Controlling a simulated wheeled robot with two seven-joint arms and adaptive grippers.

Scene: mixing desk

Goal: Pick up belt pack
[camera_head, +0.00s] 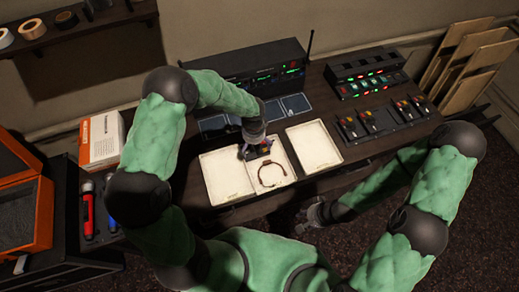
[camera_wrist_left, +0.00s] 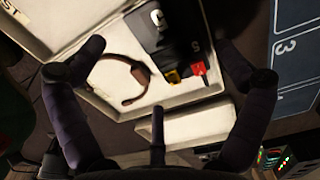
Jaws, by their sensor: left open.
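The belt pack (camera_head: 265,146), a small black box with a yellow and a red part at one end, lies at the back of the middle white tray (camera_head: 284,178). In the left wrist view the belt pack (camera_wrist_left: 158,30) shows white letters and is cut off by the top edge. My left gripper (camera_head: 249,150) is over it at its left side. In the wrist view my left gripper's fingers (camera_wrist_left: 165,62) are spread apart with nothing between them, and the pack lies beyond them. My right gripper (camera_head: 318,214) is dark and low in front of the desk; its fingers are unclear.
A thin brown curved band (camera_head: 271,176) lies in the same tray, in front of the pack. White trays stand left (camera_head: 226,180) and right (camera_head: 314,147). A radio rack (camera_head: 245,68) stands behind, and a lit charger (camera_head: 368,75) with several small units stands to the right.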

